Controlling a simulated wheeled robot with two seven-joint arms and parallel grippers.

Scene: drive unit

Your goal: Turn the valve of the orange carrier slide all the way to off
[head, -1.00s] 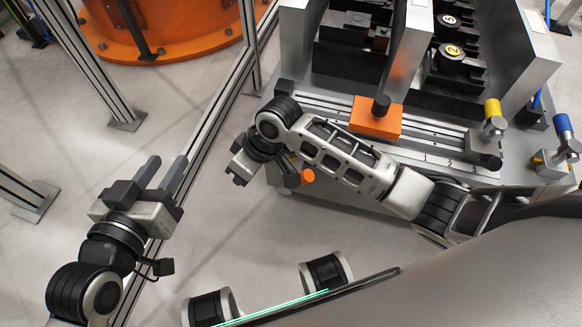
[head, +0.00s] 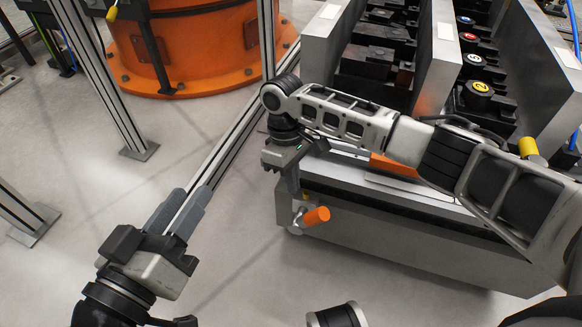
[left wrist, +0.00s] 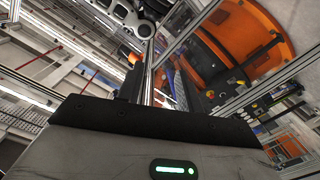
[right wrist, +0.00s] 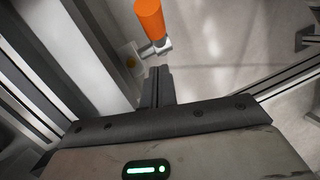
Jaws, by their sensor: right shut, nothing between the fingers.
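The valve with the orange handle (head: 316,216) sits low at the near left corner of the machine, its handle sticking out to the right in the head view. The orange handle (right wrist: 150,18) also shows at the top of the right wrist view. My right gripper (head: 296,192) points down just above and beside the valve, shut and empty; its fingertips (right wrist: 158,72) appear close to the handle's base, and I cannot tell whether they touch. The orange carrier slide (head: 394,166) is partly hidden behind my right arm.
The grey machine base (head: 390,225) lies under my right arm. A yellow handle (head: 529,147) stands at its right end. An aluminium frame post (head: 268,45) and rail stand left of the machine, with a round orange base (head: 200,50) behind.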

